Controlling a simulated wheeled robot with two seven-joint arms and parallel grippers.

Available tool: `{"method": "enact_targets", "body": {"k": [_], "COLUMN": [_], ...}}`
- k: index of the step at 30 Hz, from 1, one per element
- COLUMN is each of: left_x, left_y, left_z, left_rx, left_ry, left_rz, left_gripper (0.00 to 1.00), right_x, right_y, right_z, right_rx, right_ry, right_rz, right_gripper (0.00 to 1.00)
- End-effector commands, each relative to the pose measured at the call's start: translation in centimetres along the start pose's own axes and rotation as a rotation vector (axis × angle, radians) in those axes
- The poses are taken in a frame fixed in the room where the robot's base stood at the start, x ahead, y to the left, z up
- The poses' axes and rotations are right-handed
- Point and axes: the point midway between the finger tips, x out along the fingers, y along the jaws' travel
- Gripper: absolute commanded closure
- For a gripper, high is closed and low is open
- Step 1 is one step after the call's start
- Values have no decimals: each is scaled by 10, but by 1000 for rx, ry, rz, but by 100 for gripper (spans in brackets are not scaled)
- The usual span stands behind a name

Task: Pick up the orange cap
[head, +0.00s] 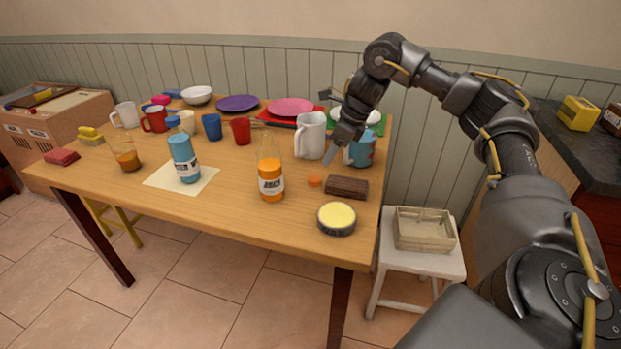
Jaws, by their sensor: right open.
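The orange cap (314,181) is a small flat disc lying on the wooden table (225,207). It lies between the orange bottle (271,180) and a dark brown block (346,187). My right gripper (335,152) is open and held above the table, up and to the right of the cap and apart from it. The gripper is beside the white pitcher (311,136) and in front of a blue cup (361,149), which it partly hides. My left gripper is not in view.
A round yellow-topped tin (336,219) stands near the table's front right edge. A blue bottle (185,157) stands on a paper sheet to the left. Mugs, cups and plates crowd the back. The table's front middle is clear.

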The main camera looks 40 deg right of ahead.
Motion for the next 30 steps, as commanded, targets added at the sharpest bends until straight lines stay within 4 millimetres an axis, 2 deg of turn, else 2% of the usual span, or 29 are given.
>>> {"method": "enact_targets", "body": {"k": [1, 9, 17, 24, 30], "left_x": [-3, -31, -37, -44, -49], "left_y": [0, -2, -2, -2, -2], "left_z": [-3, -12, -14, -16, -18], "left_rx": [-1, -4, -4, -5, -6], "left_ry": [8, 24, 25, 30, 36], "left_rz": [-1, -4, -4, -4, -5], "left_gripper": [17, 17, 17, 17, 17], "right_x": [11, 46, 53, 87, 103], "right_y": [1, 1, 1, -2, -2], "right_z": [-2, 0, 3, 3, 4], "right_rx": [0, -1, -3, -3, -2], "right_ry": [2, 2, 1, 3, 1], "right_rz": [2, 3, 3, 3, 2], "right_gripper": [42, 42, 42, 42, 42]}}
